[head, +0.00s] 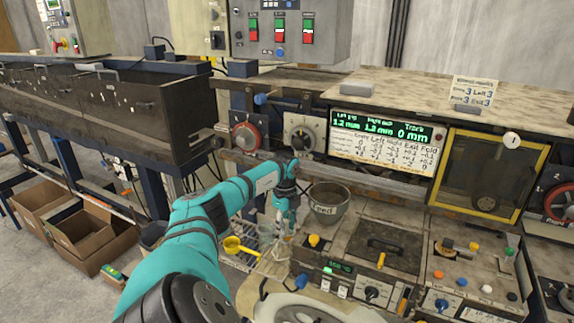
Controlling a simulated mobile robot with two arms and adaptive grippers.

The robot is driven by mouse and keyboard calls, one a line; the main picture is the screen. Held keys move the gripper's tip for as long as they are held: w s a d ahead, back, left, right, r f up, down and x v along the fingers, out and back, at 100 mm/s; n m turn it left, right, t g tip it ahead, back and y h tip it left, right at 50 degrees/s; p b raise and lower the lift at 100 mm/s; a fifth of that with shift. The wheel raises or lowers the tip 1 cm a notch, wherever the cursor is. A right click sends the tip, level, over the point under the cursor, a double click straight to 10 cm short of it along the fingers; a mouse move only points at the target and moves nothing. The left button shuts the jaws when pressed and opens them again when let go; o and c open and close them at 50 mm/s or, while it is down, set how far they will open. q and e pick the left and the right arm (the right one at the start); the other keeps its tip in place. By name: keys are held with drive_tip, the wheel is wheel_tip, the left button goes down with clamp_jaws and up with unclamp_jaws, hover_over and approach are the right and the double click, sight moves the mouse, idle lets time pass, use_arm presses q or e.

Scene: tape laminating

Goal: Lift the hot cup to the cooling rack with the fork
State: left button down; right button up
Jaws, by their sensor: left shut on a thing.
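My left gripper (285,221) points down over the bench beside the grey bucket. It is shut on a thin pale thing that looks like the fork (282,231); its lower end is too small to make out. A small pale, see-through cup (266,231) stands just left of the fingers; I cannot tell whether the fork touches it. A wire rack (243,262) lies below and left of the gripper, with a yellow round-ended tool (234,244) at its upper edge. My right gripper is not in view.
A grey bucket (328,203) marked "Feed" stands close right of the gripper. A panel with a black handle (385,246) and a control panel with knobs (466,275) fill the right. A lit display (385,140) stands behind. Cardboard boxes (88,232) sit on the floor left.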

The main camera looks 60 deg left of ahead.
use_arm(q)
drive_tip(key=shift+s+d+p, duration=0.55)
drive_tip(key=shift+s+d, duration=0.1)
drive_tip(key=shift+s, duration=0.35)
drive_tip(key=s+d, duration=0.4)
drive_tip(key=s, duration=0.2)
drive_tip(key=shift+d, duration=0.2)
idle(0.4)
drive_tip(key=shift+s, duration=0.1)
wheel_tip(320, 180, up, 7)
idle(0.8)
